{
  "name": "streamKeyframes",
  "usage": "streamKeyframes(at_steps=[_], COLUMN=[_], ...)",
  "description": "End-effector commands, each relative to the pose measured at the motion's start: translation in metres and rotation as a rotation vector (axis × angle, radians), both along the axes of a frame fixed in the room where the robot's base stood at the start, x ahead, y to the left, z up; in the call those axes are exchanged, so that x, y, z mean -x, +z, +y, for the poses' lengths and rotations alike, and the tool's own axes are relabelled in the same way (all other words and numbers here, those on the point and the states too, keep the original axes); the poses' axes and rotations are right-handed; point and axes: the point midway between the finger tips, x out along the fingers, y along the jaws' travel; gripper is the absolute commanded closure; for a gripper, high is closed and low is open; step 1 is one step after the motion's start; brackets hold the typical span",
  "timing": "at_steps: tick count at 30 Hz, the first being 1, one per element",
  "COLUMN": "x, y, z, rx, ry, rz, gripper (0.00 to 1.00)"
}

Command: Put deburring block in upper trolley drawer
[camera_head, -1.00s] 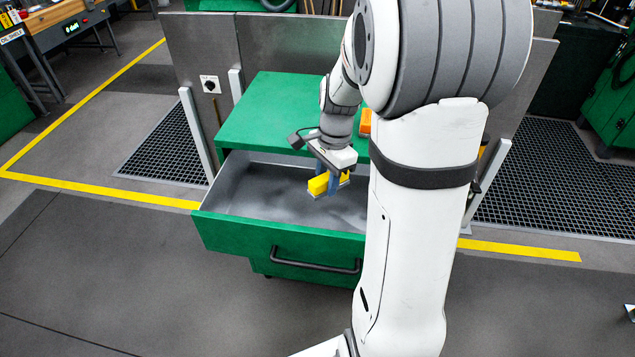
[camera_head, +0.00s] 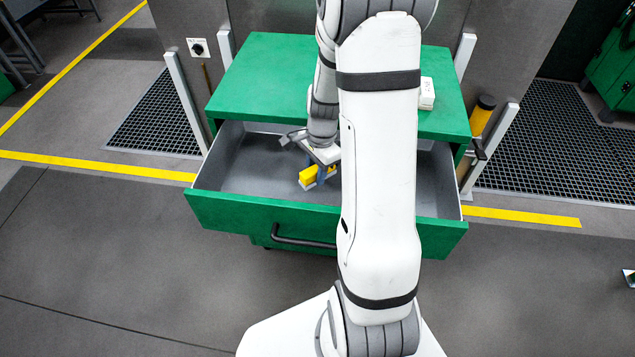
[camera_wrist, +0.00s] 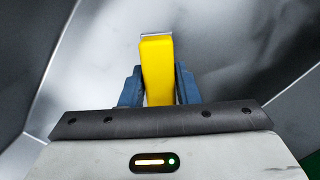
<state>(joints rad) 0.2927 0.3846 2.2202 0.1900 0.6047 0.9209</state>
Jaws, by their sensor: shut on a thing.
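The yellow deburring block (camera_head: 308,177) is held between the blue fingers of my gripper (camera_head: 321,174), inside the outline of the open upper trolley drawer (camera_head: 262,213). In the wrist view the block (camera_wrist: 157,70) stands out between the two fingers of my gripper (camera_wrist: 159,88), with the grey drawer interior (camera_wrist: 230,50) behind it. The fingers are shut on its sides. The block's gap to the drawer floor cannot be told. My arm hides the middle right part of the drawer.
The green trolley top (camera_head: 270,75) lies behind the drawer, with a white box (camera_head: 427,93) at its right. A yellow cylinder (camera_head: 482,115) stands right of the trolley. The drawer's left floor is bare.

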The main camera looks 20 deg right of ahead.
Motion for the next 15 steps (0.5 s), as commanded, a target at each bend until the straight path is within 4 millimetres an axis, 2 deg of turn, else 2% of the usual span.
streamKeyframes(at_steps=[4,10,15], x=[0.0,0.0,0.0], y=[-0.011,-0.042,-0.046], z=[0.0,-0.001,-0.001], rx=[0.0,-0.001,0.001], ry=[-0.002,-0.002,-0.002], rz=[0.0,0.001,-0.002], gripper=[1.0,1.0,1.0])
